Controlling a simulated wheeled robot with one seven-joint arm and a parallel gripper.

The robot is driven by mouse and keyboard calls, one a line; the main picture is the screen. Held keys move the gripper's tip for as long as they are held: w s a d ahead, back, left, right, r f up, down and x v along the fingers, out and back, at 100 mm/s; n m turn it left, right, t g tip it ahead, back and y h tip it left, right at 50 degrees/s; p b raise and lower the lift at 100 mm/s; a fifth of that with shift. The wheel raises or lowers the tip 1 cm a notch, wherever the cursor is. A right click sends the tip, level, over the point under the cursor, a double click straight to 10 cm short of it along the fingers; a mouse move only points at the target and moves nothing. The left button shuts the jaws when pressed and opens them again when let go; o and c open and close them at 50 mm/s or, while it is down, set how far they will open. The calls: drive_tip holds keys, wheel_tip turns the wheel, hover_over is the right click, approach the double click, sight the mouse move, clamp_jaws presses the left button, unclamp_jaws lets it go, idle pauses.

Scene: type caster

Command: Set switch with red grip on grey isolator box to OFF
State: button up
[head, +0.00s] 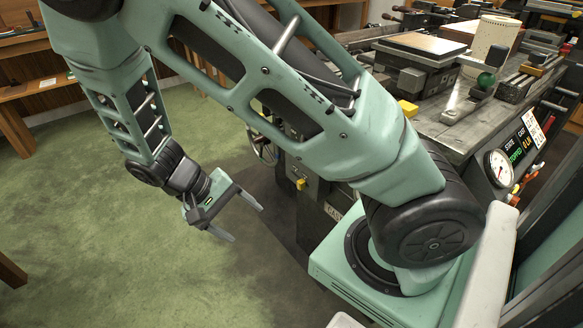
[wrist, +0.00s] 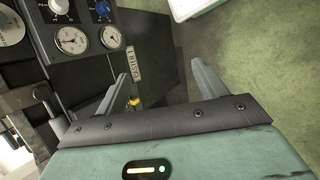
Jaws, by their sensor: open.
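My gripper (head: 246,222) is open and empty in the head view, low over the green floor to the left of the dark machine. Its two fingers also show spread apart in the wrist view (wrist: 161,70), with nothing between them. I cannot make out a grey isolator box or a switch with a red grip in either view. My arm covers part of the machine in the head view.
The dark machine (head: 325,190) carries a yellow knob (head: 300,184) and a grey bench top (head: 455,125) with tools. The wrist view shows a panel with gauges (wrist: 72,40) and a blue knob (wrist: 103,8). A dial gauge (head: 499,168) stands at right. Green floor (head: 90,220) is clear at left.

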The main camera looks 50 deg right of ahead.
drive_tip(key=w+d+f+m+h+b, duration=0.5)
drive_tip(key=w+d+f+h+b, duration=0.3)
drive_tip(key=d, duration=0.5)
drive_tip(key=w+d+r+m+t+h+b, duration=0.1)
drive_tip(key=w+d+r+m+h+b, duration=0.15)
drive_tip(key=w+h+b, duration=0.35)
drive_tip(key=s+d+y, duration=0.1)
drive_tip(key=s+d, duration=0.2)
drive_tip(key=d, duration=1.2)
drive_tip(key=shift+s+d+r+m, duration=0.15)
drive_tip(key=shift+d+r+m, duration=0.05)
drive_tip(key=shift+d+m, duration=0.15)
drive_tip(key=shift+a, duration=0.1)
drive_tip(key=c, duration=1)
